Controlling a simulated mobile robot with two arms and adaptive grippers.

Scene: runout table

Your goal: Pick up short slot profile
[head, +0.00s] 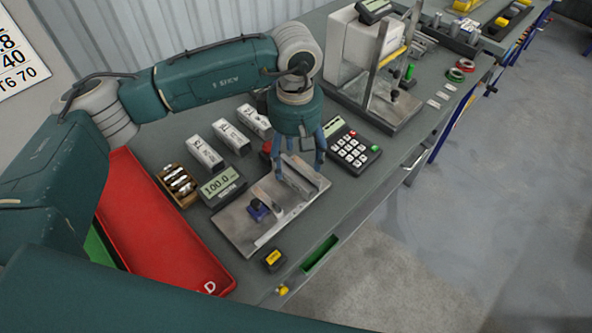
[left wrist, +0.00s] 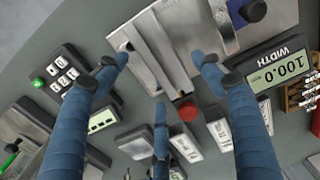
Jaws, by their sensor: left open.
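A short grey metal bar (head: 298,180), which looks like the short slot profile, lies on a metal measuring plate (head: 240,228). In the left wrist view, two parallel metal bars (left wrist: 166,48) lie on the plate (left wrist: 195,15); I cannot tell surely which is the profile. My left gripper (head: 299,168) is open and points down over the bar, its fingers on either side of it. In the left wrist view, the fingertips (left wrist: 160,68) are spread around the bars and hold nothing. The fingers hide part of the bar. My right gripper is not in view.
A width display (head: 223,184), several white boxes (head: 205,153) and a red tray (head: 150,225) stand left of the plate. A keypad device (head: 352,152) is close on the right. A blue stop with a black knob (head: 257,209) sits on the plate.

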